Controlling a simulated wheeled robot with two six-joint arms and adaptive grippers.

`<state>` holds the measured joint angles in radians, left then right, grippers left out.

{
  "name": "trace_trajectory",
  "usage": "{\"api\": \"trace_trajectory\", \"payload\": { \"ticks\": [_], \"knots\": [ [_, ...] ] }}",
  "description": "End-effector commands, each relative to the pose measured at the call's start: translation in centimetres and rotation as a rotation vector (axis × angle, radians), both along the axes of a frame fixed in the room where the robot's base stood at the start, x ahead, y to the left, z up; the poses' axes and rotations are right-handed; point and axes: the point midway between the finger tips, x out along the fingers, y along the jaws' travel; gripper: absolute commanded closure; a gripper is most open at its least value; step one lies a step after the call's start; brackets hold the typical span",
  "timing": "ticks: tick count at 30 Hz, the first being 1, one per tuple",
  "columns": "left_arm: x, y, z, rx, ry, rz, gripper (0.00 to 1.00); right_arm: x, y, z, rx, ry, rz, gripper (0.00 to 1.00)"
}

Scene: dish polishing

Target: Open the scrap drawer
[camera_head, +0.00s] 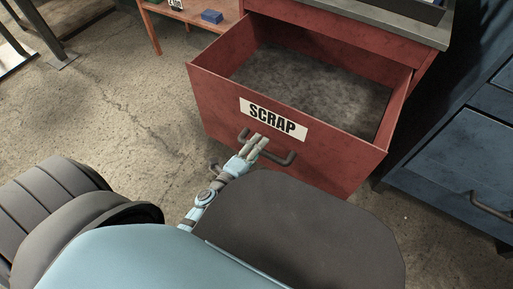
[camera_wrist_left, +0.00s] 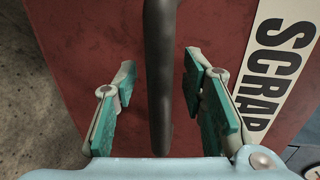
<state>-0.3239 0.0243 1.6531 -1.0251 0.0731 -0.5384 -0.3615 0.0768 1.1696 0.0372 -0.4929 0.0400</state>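The red scrap drawer (camera_head: 330,165) is pulled well out of its cabinet in the head view. Its grey, worn inside is visible and looks empty. A white SCRAP label (camera_head: 273,119) is on its front, also visible in the left wrist view (camera_wrist_left: 284,65). The dark bar handle (camera_head: 284,158) sits below the label. My left gripper (camera_head: 257,145) is at the handle. In the left wrist view, its teal-padded fingers stand apart on either side of the handle (camera_wrist_left: 160,80), with gaps on both sides. My right gripper is not in view.
A grey worktop (camera_head: 375,17) tops the red cabinet. A blue cabinet (camera_head: 450,150) stands close on the right. A small blue block (camera_head: 212,16) lies on a low orange-brown table at the back. Concrete floor (camera_head: 110,110) is open to the left of the drawer.

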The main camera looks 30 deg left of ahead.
Motion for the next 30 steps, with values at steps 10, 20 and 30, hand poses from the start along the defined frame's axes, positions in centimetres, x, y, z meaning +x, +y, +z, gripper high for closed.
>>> {"api": "trace_trajectory", "payload": {
  "ticks": [10, 20, 30],
  "knots": [
    [-2.4, 0.3, 0.3, 0.0, 0.003, 0.002, 0.62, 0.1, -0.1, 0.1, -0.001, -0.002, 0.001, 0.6],
    [-10.1, 0.7, 2.0, -0.003, 0.004, 0.001, 0.62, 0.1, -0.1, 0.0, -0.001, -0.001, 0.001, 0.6],
    [-11.8, 0.8, 2.5, -0.001, 0.0, 0.002, 0.62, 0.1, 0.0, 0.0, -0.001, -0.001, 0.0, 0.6]
  ]
}}
